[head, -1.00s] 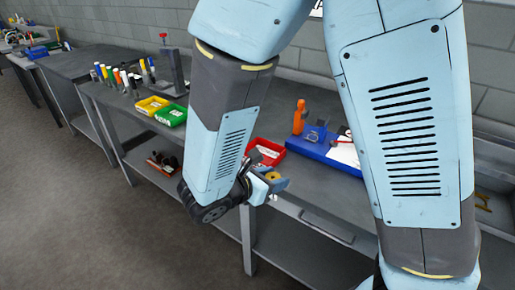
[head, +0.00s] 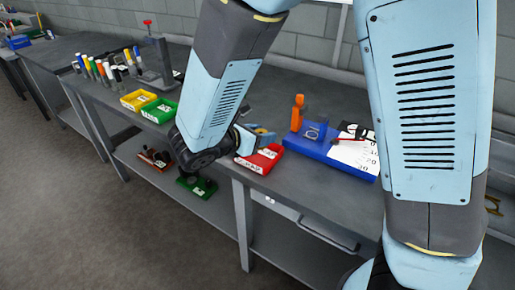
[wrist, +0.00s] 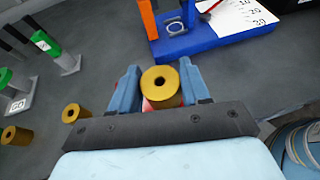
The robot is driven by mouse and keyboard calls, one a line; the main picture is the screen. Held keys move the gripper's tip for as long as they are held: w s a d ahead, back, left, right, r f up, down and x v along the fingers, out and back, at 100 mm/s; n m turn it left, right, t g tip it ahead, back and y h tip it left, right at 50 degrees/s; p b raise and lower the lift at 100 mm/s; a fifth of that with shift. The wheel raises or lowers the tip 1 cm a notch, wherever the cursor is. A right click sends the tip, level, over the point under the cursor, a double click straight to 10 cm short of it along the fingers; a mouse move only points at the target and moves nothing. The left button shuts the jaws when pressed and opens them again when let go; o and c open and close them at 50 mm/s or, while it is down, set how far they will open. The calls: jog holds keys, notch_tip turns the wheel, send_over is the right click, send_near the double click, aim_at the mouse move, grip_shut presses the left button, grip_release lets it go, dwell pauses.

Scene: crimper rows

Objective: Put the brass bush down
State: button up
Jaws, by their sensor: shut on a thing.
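The brass bush (wrist: 161,87), a short ring with a hole, sits between the blue fingers of my gripper (wrist: 161,84) in the wrist view. The gripper is shut on it, with the bush's hole facing the camera. In the head view my gripper (head: 263,137) is over the bench, just behind the red bin; my arm partly hides it, and I cannot make out the bush there. Two more brass bushes stand apart at the left of the wrist view, one nearer (wrist: 75,112) and one farther left (wrist: 15,135).
The red bin (head: 262,161) is at the bench's front edge. To its right is a blue base (head: 322,149) with an orange upright (head: 297,113) and white chart (head: 357,157). Yellow (head: 138,100) and green (head: 159,111) bins stand left. Grey bench top (head: 310,190) is clear in front.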

send_over(258, 156)
notch_tip(258, 156, down, 6)
jog(key=shift+s+f, duration=0.15)
jog(key=shift+f, duration=1.35)
jog(key=o, duration=1.2)
jog(key=shift+o, duration=0.2)
